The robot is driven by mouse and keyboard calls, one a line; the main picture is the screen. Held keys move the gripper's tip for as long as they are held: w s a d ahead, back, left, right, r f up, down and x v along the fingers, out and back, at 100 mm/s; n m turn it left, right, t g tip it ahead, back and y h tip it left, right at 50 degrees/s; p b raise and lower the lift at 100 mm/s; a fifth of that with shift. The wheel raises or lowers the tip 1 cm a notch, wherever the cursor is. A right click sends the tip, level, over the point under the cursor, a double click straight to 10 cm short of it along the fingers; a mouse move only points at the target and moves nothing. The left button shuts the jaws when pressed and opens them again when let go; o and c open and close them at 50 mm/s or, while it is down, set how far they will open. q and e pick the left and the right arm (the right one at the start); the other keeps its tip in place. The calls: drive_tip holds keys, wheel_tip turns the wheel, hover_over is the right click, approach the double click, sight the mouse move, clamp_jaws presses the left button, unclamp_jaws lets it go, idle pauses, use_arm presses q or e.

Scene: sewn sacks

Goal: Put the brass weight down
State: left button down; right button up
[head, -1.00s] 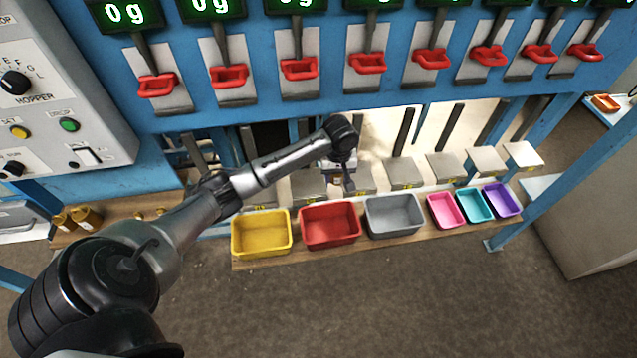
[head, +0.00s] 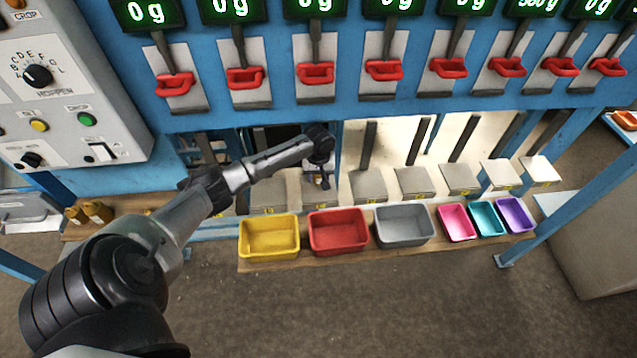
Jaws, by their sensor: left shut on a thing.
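My left arm reaches in from the left, and its gripper (head: 322,181) is small and far off, behind the red bin and in front of the row of weighing plates. It is shut on the brass weight, of which only a tiny brownish bit shows between the fingers. The gripper is over or just in front of a grey plate (head: 309,194); I cannot tell whether the weight touches it. More plates stand to the right, such as one (head: 370,187) just beside the gripper. My right gripper is not in view.
A yellow bin (head: 269,254), a red bin (head: 338,249), a grey bin (head: 404,241) and smaller pink, teal and purple bins line the wooden shelf. Brass pieces (head: 97,211) stand at its left. Red handles (head: 316,72) hang above. A blue post (head: 570,205) stands right.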

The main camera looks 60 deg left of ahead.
sight(318, 183)
use_arm(q)
drive_tip(key=shift+f, duration=1.7)
drive_tip(key=c, duration=0.6)
unclamp_jaws()
drive_tip(key=shift+f, duration=0.15)
